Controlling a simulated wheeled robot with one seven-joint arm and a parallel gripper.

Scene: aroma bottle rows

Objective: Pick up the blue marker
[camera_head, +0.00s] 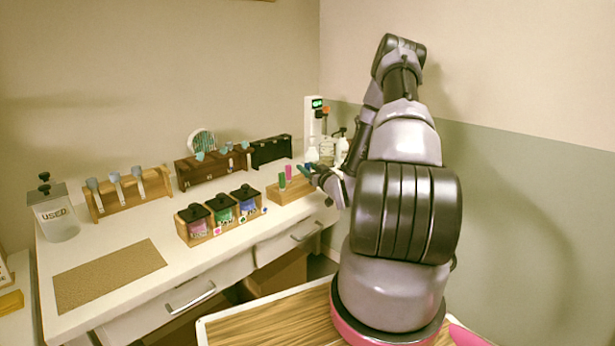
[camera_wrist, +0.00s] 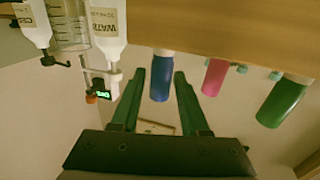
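The blue marker (camera_wrist: 162,76) sticks out of a wooden holder (camera_wrist: 225,28) in the wrist view. My gripper (camera_wrist: 161,80), with green fingers, is open. The blue marker appears between its fingertips, with a narrow gap on each side; I cannot tell how deep it sits between them. A pink marker (camera_wrist: 214,77) and a green marker (camera_wrist: 283,102) stand in the same holder to the right. In the head view, my gripper (camera_head: 305,170) is at the right end of the holder (camera_head: 287,195), by the pink marker (camera_head: 288,172) and green marker (camera_head: 282,181). The blue marker is not clearly visible there.
White bottles (camera_wrist: 108,25) and a device with a green display (camera_wrist: 103,94) are left of my gripper in the wrist view. A box of lidded jars (camera_head: 222,222) and dropper racks (camera_head: 130,190) stand left along the white counter (camera_head: 190,270).

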